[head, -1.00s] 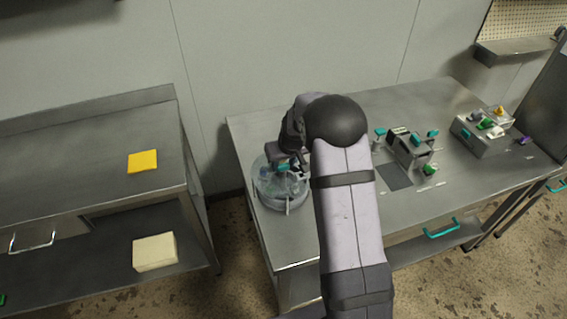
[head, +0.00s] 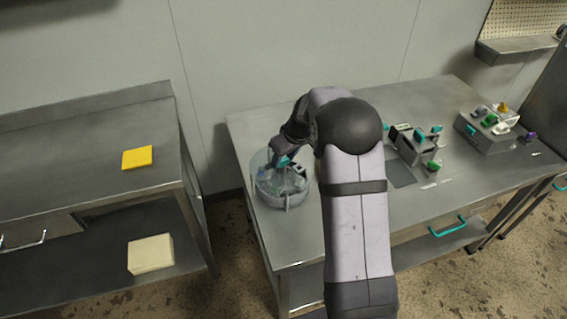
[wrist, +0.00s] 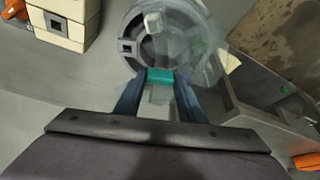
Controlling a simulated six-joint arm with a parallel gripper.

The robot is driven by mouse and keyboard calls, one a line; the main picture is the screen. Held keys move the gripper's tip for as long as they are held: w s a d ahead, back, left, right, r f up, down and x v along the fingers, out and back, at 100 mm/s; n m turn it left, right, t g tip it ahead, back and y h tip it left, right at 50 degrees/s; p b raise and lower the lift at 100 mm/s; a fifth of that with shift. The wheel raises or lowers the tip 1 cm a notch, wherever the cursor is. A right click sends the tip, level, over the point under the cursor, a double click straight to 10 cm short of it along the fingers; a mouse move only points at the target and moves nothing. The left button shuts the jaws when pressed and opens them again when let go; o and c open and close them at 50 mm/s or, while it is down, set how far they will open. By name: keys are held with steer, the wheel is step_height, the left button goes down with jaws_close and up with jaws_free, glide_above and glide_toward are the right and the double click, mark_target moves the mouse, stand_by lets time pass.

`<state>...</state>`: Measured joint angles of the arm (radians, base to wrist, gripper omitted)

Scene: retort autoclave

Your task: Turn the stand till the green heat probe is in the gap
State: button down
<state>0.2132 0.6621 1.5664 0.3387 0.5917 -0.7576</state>
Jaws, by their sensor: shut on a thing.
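The round stand (head: 284,196) with a clear curved wall sits at the left end of the steel table, below my gripper. It also shows in the wrist view (wrist: 133,47). My gripper (wrist: 158,82) is shut on a teal handle (wrist: 160,75) at the stand's near edge in the wrist view. In the head view, the teal handle (head: 281,161) is at the stand's upper part. A small, dim green thing (wrist: 198,45) shows through the clear wall; I cannot tell if it is the heat probe. The gap is not clear to me.
A grey fixture (head: 412,148) with teal and green pieces stands right of my arm. A grey box (head: 487,138) with several coloured pieces is farther right. A second bench with a yellow pad (head: 137,157) is at the left. The front of the table is bare.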

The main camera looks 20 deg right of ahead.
steer(key=shift+d+f+n+g+y+b, duration=0.15)
steer(key=shift+n+y+b, duration=0.2)
steer(key=shift+n+b, duration=0.55)
steer(key=shift+r+n+g+y+b, duration=0.15)
steer(key=shift+n+y+b, duration=0.2)
steer(key=shift+n+b, duration=0.55)
steer(key=shift+w+d+n+g+y, duration=0.1)
steer(key=shift+n+g+y, duration=0.2)
steer(key=shift+n, duration=0.7)
steer(key=shift+w+n+g+y, duration=0.1)
steer(key=shift+n+g, duration=0.3)
steer(key=shift+n, duration=0.6)
steer(key=shift+r+n+g+y+p, duration=0.1)
steer(key=shift+n+g+y+p, duration=0.4)
steer(key=shift+n+p, duration=1.25)
steer(key=n+p, duration=0.1)
steer(key=n, duration=0.1)
steer(key=n+g+p, duration=0.1)
steer(key=n, duration=0.1)
steer(key=shift+w+g, duration=0.15)
steer(key=shift+g, duration=0.15)
steer(key=shift+n+p, duration=0.35)
steer(key=shift+p, duration=0.35)
steer(key=c, duration=1.2)
jaws_free()
steer(key=shift+o, duration=0.2)
